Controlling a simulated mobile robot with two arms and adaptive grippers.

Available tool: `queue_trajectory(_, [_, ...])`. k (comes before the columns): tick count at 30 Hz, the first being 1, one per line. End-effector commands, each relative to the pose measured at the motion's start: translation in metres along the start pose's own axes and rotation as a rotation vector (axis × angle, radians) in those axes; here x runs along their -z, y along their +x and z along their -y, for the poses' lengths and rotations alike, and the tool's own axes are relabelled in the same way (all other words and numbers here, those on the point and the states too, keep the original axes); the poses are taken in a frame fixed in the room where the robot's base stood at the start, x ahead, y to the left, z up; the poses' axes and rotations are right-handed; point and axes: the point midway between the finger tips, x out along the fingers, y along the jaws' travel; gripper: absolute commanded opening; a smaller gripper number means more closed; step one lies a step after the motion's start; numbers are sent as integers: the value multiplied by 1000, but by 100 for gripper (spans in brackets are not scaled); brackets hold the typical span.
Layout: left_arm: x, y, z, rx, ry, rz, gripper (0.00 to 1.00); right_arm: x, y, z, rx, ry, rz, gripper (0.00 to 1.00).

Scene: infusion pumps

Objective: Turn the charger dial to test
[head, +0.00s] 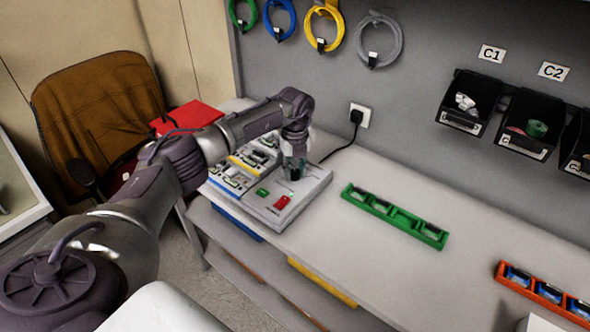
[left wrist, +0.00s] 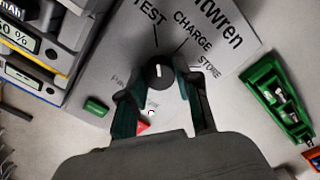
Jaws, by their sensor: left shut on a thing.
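The charger (head: 280,203) is a grey box on the bench, with a green button and a red switch. Its dial (left wrist: 158,77) is a black knob with a white pointer, between my left fingertips in the left wrist view. The pointer is directed up the picture, towards the TEST label (left wrist: 150,14). The CHARGE label (left wrist: 192,30) and the STORE label (left wrist: 209,67) are to the right. My left gripper (head: 294,174) reaches down over the charger and is shut on the dial, which the fingers hide in the head view. My right gripper is not in view.
Battery packs (head: 243,168) stand in rows left of the charger. A green tray (head: 395,216) and an orange tray (head: 545,294) lie to the right. A plug (head: 357,115) sits in the wall socket behind. The bench between charger and green tray is clear.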

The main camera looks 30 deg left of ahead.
Motion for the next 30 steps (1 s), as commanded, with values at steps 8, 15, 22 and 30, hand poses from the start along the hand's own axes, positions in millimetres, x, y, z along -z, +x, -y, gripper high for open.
queue_trajectory(8, [-1,-1,0,2,-5,1,0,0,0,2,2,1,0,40])
queue_trajectory(15, [0,-1,0,1,-4,1,57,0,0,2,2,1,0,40])
queue_trajectory(22, [0,0,0,1,-3,0,58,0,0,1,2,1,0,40])
queue_trajectory(30, [-1,-22,1,3,-3,2,58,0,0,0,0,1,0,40])
